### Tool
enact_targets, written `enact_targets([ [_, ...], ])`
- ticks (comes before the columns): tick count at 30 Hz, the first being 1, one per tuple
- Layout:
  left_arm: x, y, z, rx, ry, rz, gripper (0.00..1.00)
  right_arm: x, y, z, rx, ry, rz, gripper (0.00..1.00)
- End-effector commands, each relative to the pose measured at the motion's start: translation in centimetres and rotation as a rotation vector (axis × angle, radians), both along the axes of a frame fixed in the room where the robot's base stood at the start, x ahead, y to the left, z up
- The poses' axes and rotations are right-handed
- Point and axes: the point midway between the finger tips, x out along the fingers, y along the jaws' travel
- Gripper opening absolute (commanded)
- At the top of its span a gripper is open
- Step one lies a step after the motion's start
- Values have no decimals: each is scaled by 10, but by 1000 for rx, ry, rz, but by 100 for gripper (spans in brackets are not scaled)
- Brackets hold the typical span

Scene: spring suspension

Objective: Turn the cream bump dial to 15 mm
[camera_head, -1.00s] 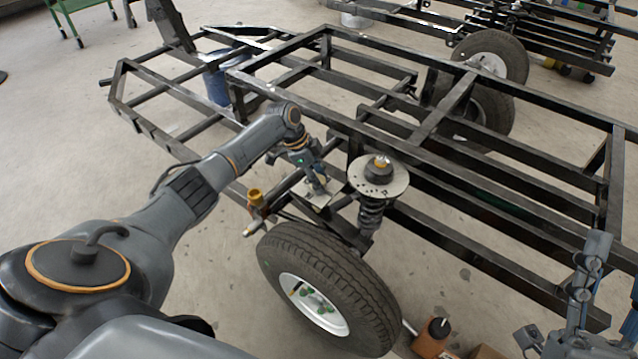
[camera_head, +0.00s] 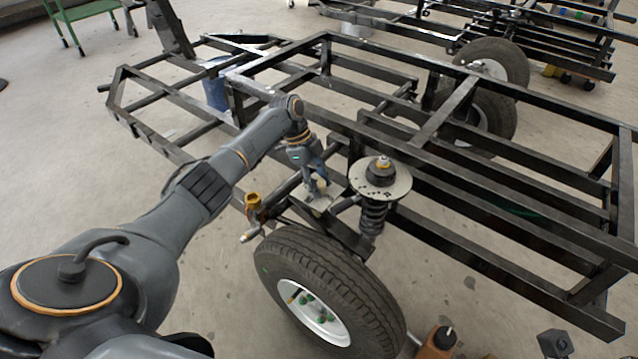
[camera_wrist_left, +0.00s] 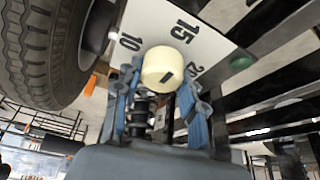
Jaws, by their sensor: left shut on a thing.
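The cream bump dial (camera_wrist_left: 170,70) sits on a white scale plate (camera_wrist_left: 205,50) marked 10, 15 and 20 in the left wrist view. A short dark slanted mark shows on the dial's face; I cannot tell exactly which number it points to. My left gripper (camera_wrist_left: 163,98) is shut on the dial, with its blue fingers on either side. In the head view my left gripper (camera_head: 318,188) reaches down to the plate (camera_head: 318,203), between the frame rail and the wheel; the dial is mostly hidden there. My right gripper is not clearly in view.
A spring strut with a round top plate (camera_head: 381,180) stands just right of my left gripper. The tyre (camera_head: 330,290) is in front and a brass-coloured fitting (camera_head: 253,203) is to the left. Black frame rails (camera_head: 440,170) run behind. Open floor (camera_head: 70,170) lies at the left.

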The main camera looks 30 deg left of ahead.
Motion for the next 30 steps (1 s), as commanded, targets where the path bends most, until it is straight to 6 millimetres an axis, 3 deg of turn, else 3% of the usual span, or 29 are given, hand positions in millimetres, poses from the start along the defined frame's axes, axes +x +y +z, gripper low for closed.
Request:
enact_targets([
  [7, -1, 0, -1, 1, 4, -1, 9, 0, 0, 0, 0, 1, 0, 43],
  [8, -1, 0, -1, 1, 4, -1, 42, 0, 0, 0, 0, 1, 0, 43],
  [11, -1, 0, -1, 1, 4, 1, 63, 0, 0, 0, 0, 1, 0, 43],
  [23, 0, 2, 5, 0, -1, 1, 63, 0, -1, 0, 0, 1, -1, 43],
  [30, -1, 19, 44, 1, -4, 4, 63, 0, 0, 0, -1, 1, -1, 43],
])
